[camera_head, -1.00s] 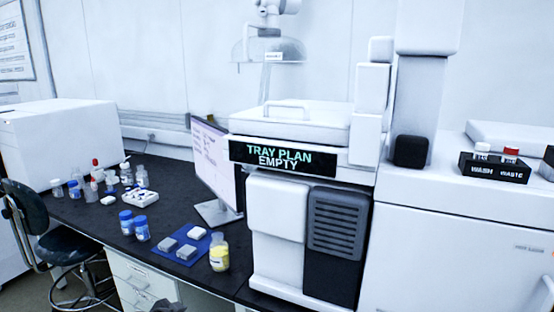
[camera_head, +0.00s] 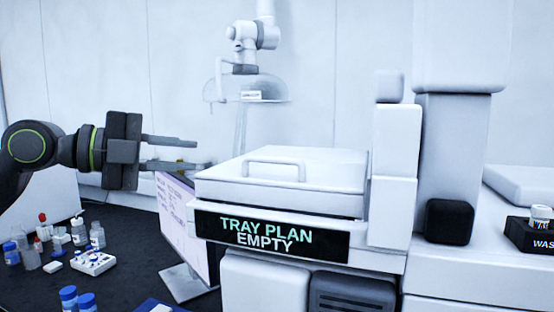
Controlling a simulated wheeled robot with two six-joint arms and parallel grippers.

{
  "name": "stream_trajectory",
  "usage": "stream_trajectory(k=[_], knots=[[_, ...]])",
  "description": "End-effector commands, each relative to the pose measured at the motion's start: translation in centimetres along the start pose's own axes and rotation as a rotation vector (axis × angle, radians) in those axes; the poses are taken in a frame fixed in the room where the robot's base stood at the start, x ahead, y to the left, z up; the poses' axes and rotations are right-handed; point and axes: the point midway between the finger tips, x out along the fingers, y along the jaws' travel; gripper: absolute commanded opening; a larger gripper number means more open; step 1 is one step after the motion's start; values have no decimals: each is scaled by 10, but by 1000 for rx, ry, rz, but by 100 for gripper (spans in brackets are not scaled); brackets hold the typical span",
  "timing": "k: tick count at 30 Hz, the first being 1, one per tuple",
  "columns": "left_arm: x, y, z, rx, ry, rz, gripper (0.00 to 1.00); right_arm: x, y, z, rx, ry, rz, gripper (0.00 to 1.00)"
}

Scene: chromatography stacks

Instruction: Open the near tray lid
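The near tray lid (camera_head: 300,170) is a flat white cover with a raised bar handle (camera_head: 274,163) on top. It lies shut on the white instrument, above a black display (camera_head: 272,238) reading "TRAY PLAN EMPTY". My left gripper (camera_head: 188,154) comes in from the left, to the left of the lid and about level with the handle. Its two fingers are apart with nothing visible between them, and they do not appear to touch the lid. My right gripper is not in view.
A monitor (camera_head: 185,233) stands left of the instrument, below my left gripper. Several bottles and a white vial rack (camera_head: 93,262) stand on the dark bench. A white column (camera_head: 452,150) rises right of the lid. A black wash rack (camera_head: 528,236) sits at the far right.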

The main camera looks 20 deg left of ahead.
Motion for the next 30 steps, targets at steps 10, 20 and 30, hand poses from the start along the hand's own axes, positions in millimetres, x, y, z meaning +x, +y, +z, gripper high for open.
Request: stream_trajectory(k=[10, 20, 30], knots=[[25, -4, -1, -3, 6, -1, 22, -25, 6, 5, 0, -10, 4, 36], [56, -3, 0, -4, 4, -4, 22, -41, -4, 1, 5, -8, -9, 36], [90, -3, 0, -6, 3, -5, 22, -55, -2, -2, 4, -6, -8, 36]])
